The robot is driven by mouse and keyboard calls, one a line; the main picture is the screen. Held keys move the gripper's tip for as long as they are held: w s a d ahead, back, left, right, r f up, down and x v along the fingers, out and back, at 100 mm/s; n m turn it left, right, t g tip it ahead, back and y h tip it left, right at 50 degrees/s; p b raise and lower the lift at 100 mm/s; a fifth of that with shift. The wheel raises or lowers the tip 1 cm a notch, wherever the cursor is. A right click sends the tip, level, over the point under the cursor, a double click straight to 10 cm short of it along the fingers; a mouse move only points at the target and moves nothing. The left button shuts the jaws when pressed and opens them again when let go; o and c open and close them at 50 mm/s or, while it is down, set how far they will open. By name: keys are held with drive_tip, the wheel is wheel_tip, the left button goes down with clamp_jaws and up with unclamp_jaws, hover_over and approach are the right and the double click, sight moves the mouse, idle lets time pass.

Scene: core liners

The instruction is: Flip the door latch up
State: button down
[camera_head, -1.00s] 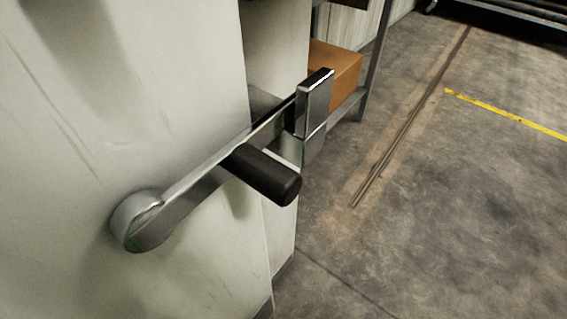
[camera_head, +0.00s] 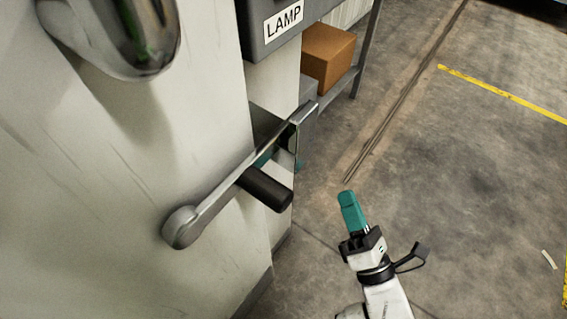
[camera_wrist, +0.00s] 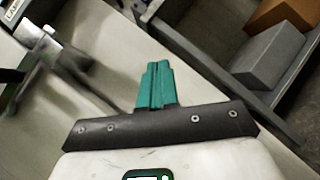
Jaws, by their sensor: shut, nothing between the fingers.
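The door latch is a metal lever (camera_head: 222,196) with a round pivot at its lower left on the pale door (camera_head: 100,190). It slants up to the right, and its far end lies at the metal catch (camera_head: 297,140) by the door edge. A black handle (camera_head: 265,188) sticks out from the lever. My gripper (camera_head: 347,197), with teal fingers, is shut and empty, to the right of the handle and apart from it. In the wrist view the shut fingers (camera_wrist: 156,70) are in the middle, and the blurred latch (camera_wrist: 45,55) is at the left.
A grey box labelled LAMP (camera_head: 283,25) is above the latch. A large metal fitting (camera_head: 125,35) is on the door at the top left. A cardboard box (camera_head: 328,55) sits on a shelf behind. The concrete floor (camera_head: 450,170) at the right is open.

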sight(279, 183)
drive_tip(key=s+a+r+n+g+y+p, duration=0.1)
drive_tip(key=s+a+r+n+g+y, duration=0.1)
drive_tip(key=n+y, duration=0.4)
drive_tip(key=s+a+r+n+g+y+p, duration=0.1)
drive_tip(key=s+a+r+n+g+y, duration=0.1)
drive_tip(key=s+a+r+n+y, duration=0.2)
drive_tip(key=s+a+n+y, duration=0.1)
drive_tip(key=s+n+y, duration=0.2)
drive_tip(key=n, duration=0.3)
drive_tip(key=shift+a+y, duration=0.2)
drive_tip(key=shift+y, duration=0.1)
drive_tip(key=shift+r, duration=0.1)
drive_tip(key=shift+s+d+r+p+x, duration=0.2)
drive_tip(key=shift+s+d+r+x, duration=0.1)
drive_tip(key=shift+x, duration=1.85)
drive_tip(key=shift+s+d+r+p+x, duration=0.2)
drive_tip(key=shift+r+x, duration=0.15)
drive_tip(key=shift+x, duration=1.75)
drive_tip(key=shift+s+d+r+p+x, duration=0.2)
drive_tip(key=shift+r+x, duration=0.1)
drive_tip(key=shift+x, duration=1.85)
